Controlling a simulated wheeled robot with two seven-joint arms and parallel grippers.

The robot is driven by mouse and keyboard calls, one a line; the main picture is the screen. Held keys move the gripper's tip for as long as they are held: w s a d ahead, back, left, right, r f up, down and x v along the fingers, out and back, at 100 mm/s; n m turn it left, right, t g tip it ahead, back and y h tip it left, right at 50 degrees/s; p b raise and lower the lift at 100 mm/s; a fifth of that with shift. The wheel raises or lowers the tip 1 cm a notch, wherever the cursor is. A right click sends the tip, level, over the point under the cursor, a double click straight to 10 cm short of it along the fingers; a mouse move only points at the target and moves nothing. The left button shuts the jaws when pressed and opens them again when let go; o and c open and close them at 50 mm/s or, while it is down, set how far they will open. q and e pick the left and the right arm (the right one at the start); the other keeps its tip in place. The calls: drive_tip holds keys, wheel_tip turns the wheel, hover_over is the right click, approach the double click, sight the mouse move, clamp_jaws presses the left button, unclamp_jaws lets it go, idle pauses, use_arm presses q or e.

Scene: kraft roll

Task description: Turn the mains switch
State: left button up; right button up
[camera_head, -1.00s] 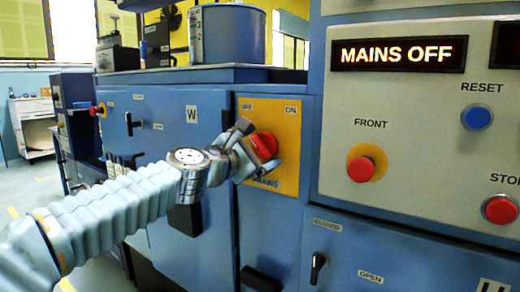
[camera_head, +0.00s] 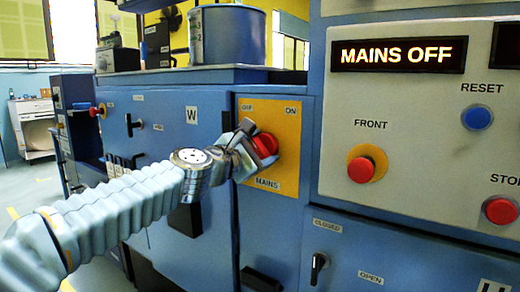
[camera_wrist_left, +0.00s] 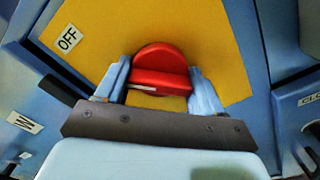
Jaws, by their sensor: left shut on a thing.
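The mains switch (camera_head: 265,146) is a red round knob with a raised grip bar on a yellow plate (camera_head: 284,182) marked OFF, ON and MAINS. My left gripper (camera_head: 257,150) is at the knob, shut on its bar. In the left wrist view the red knob (camera_wrist_left: 160,75) sits between the two fingers of my left gripper (camera_wrist_left: 160,88), one on each side of the bar. The OFF label (camera_wrist_left: 68,38) is at the upper left there. The display (camera_head: 399,54) reads MAINS OFF. My right gripper is not in view.
Right of the switch, a pale panel carries a red FRONT button (camera_head: 361,170), a blue RESET button (camera_head: 477,118) and a red STOP button (camera_head: 500,210). A black handle (camera_head: 318,267) sticks out below, between CLOSED and OPEN labels. A blue pot (camera_head: 227,35) stands on top.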

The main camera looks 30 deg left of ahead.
use_arm(q)
drive_tip(key=shift+f, duration=0.1)
drive_tip(key=m+b, duration=0.1)
drive_tip(key=m, duration=0.3)
drive_tip(key=m+b, duration=0.1)
drive_tip(key=m, duration=0.3)
drive_tip(key=shift+f+m, duration=0.1)
drive_tip(key=shift+m, duration=0.2)
drive_tip(key=m+b, duration=0.1)
drive_tip(key=m, duration=0.3)
drive_tip(key=shift+m+b, duration=0.3)
drive_tip(key=shift+b, duration=0.05)
drive_tip(key=m+b, duration=0.1)
drive_tip(key=m, duration=0.3)
drive_tip(key=shift+b, duration=0.35)
drive_tip(key=shift+m, duration=0.4)
drive_tip(key=o, duration=1)
drive_tip(key=shift+o, duration=0.2)
